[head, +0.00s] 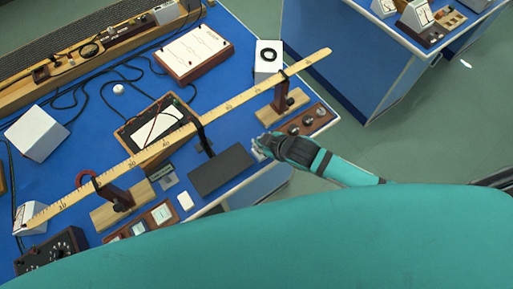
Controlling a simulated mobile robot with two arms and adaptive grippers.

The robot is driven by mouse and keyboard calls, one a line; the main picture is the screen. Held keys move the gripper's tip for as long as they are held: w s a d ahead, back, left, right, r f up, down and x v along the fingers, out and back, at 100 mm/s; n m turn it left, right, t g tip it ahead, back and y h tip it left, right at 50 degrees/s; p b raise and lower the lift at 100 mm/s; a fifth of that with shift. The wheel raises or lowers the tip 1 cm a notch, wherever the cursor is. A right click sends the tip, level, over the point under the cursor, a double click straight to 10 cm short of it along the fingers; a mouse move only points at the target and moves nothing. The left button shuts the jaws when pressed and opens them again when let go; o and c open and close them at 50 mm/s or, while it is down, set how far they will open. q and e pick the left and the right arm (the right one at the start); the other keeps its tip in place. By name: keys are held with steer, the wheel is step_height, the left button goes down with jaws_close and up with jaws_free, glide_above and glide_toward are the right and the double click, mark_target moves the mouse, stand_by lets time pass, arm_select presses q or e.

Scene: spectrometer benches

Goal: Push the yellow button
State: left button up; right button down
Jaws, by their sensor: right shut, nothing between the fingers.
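I cannot make out a yellow button in the head view. My right gripper (258,152) reaches in from the right and is shut and empty. Its fingertips are at the right end of a dark flat plate (222,171) near the bench's front edge; I cannot tell whether they touch it. A wooden strip with several round dark knobs (308,121) lies just to the right of the gripper. My left gripper is not in view.
A long wooden ruler (232,104) on stands crosses the blue bench (225,95) diagonally. A meter box (157,130), a white box with a black ring (268,60) and a red-edged panel (194,54) stand behind.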

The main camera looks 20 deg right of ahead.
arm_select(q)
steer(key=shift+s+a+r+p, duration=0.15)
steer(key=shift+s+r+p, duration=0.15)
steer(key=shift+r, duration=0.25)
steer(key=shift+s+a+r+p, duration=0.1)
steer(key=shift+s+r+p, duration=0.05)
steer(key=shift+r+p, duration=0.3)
arm_select(e)
steer(key=r+n, duration=0.1)
steer(key=r, duration=0.1)
steer(key=r+n+y, duration=0.1)
steer(key=r+n, duration=0.2)
steer(key=r, duration=0.1)
steer(key=shift+w+a+n, duration=0.2)
steer(key=shift+a+n, duration=0.15)
steer(key=shift+n, duration=0.05)
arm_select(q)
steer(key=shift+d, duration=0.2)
arm_select(e)
steer(key=shift+w+f+y, duration=0.1)
steer(key=shift+f+y, duration=0.05)
steer(key=shift+y, duration=0.15)
